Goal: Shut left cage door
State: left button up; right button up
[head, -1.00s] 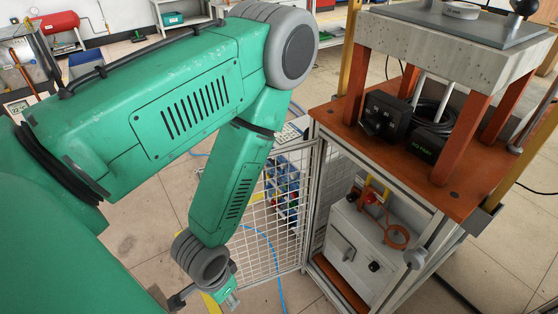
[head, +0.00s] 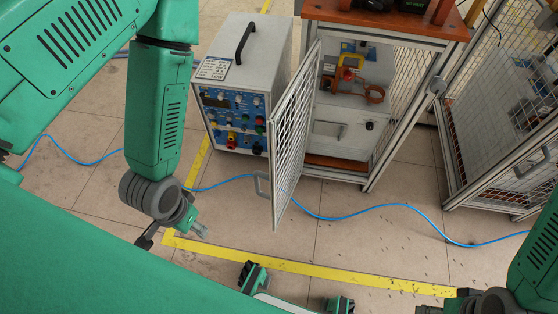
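The left cage door (head: 297,130) is a white mesh panel in a grey frame. It is hinged at the left front post of the cage (head: 385,160) and stands swung open towards me. Its grey handle (head: 262,187) sticks out on the left side near the free edge. My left gripper (head: 173,236) is left of the handle, apart from the door. Its fingers look spread and empty. My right gripper (head: 446,302) is at the bottom right edge, partly cut off, and its fingers are unclear.
A control box (head: 245,85) with knobs and a black handle stands left of the door. A blue hose (head: 345,216) runs across the floor below the door. Another mesh panel (head: 505,125) stands at the right. Yellow tape (head: 300,268) marks the floor, which is clear in front.

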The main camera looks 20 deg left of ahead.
aim_at(315, 52)
jog(key=j+z, duration=0.35)
jog(key=j, duration=0.55)
jog(key=k+j+z, duration=0.1)
jog(key=j+z, duration=0.25)
jog(key=j, duration=0.55)
jog(key=k, duration=0.25)
jog(key=z, duration=0.15)
jog(key=i+j, duration=0.05)
